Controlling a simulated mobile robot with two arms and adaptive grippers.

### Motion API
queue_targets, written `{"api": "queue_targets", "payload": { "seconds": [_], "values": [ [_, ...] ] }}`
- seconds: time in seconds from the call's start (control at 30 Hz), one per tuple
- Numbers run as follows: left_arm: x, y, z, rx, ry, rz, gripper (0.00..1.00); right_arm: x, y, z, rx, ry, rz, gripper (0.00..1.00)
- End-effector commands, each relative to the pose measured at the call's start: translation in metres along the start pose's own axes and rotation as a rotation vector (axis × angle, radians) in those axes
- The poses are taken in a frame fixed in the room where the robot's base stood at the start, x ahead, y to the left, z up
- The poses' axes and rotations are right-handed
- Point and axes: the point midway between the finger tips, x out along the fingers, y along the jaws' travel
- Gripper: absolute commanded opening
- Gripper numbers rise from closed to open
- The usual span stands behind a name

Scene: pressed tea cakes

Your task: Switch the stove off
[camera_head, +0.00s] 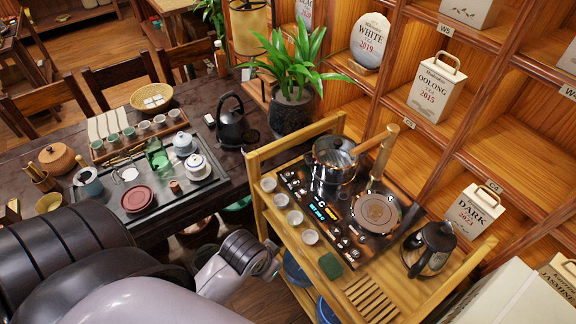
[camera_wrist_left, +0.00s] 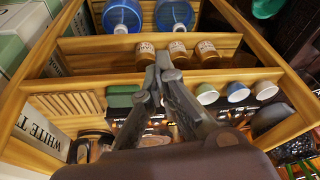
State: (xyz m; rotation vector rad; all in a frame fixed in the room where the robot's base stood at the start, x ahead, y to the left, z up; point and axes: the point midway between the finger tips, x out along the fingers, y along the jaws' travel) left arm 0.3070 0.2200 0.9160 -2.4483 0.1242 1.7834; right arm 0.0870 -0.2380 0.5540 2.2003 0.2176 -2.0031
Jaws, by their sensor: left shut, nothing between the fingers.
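The stove (camera_head: 318,207) is a black glass-topped panel set in the wooden cart, with a display lit in blue and orange on its front strip. A glass pot (camera_head: 332,170) stands on its left part and a pan with a round brown disc (camera_head: 376,212) rests on its right part. My left gripper (camera_head: 274,264) is low at the cart's near side, apart from the stove's panel. In the left wrist view its fingers (camera_wrist_left: 160,68) are shut and empty, and the stove is mostly hidden behind the hand. My right gripper is not in view.
Several small cups (camera_head: 295,217) and a green sponge (camera_head: 330,265) sit along the cart's (camera_head: 390,307) near edge. A black kettle (camera_head: 430,246) stands at the right. A dark tea table (camera_head: 190,215) stands left.

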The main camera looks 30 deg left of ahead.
Motion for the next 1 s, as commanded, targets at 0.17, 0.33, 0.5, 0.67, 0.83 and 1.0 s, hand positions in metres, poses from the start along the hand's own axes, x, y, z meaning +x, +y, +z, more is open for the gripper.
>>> {"api": "queue_targets", "payload": {
  "seconds": [0.17,0.33,0.5,0.67,0.83,1.0],
  "values": [
    [-0.029,-0.048,-0.058,-0.091,0.071,-0.039,0.00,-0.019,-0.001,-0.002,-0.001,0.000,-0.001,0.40],
    [-0.013,-0.106,-0.116,-0.231,0.148,-0.043,0.00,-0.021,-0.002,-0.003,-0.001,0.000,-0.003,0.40],
    [0.010,-0.168,-0.187,-0.443,0.261,0.028,0.00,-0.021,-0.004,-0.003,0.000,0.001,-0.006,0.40],
    [0.023,-0.197,-0.244,-0.618,0.364,0.145,0.00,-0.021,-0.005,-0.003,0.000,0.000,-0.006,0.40],
    [0.028,-0.205,-0.279,-0.717,0.426,0.234,0.00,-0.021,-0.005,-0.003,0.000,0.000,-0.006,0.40],
    [0.029,-0.205,-0.288,-0.742,0.442,0.259,0.00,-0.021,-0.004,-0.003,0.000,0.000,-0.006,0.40]
  ]
}}
